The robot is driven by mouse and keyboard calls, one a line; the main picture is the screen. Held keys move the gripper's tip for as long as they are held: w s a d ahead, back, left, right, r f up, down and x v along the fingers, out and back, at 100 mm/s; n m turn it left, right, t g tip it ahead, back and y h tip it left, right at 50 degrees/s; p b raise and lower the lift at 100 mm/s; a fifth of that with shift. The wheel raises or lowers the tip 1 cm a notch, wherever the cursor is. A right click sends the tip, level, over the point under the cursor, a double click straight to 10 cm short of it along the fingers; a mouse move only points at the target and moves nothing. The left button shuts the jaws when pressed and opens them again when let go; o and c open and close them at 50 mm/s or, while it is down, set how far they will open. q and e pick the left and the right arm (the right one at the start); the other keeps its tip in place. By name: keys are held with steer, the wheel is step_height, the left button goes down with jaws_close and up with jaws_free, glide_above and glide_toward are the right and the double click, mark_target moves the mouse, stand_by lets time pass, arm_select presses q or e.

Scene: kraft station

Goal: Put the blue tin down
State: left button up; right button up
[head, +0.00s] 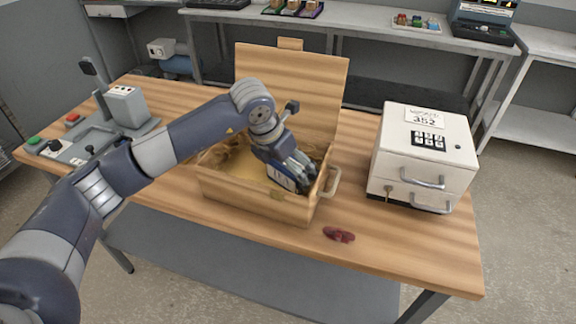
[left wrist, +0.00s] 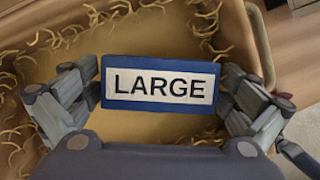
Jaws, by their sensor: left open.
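The blue tin (left wrist: 160,105), with a white label reading LARGE, is inside the open wooden box (head: 255,203). In the head view, part of the blue tin (head: 279,178) shows below my left gripper (head: 297,180), near the box's right end. In the left wrist view, the fingers of my left gripper (left wrist: 160,73) stand open on either side of the tin. Its underside is hidden, so I cannot tell fully how it sits on the box floor. My right gripper is in neither view.
Curly straw-coloured packing lines the box, and its lid (head: 293,88) stands raised behind. A white lockbox (head: 420,160) is to the right on the wooden table (head: 400,255). A dark red item (head: 339,235) lies in front. A grey control device (head: 95,130) is at left.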

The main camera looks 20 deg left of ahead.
arm_select(q)
steer(key=b+v, duration=0.2)
steer(key=v, duration=1)
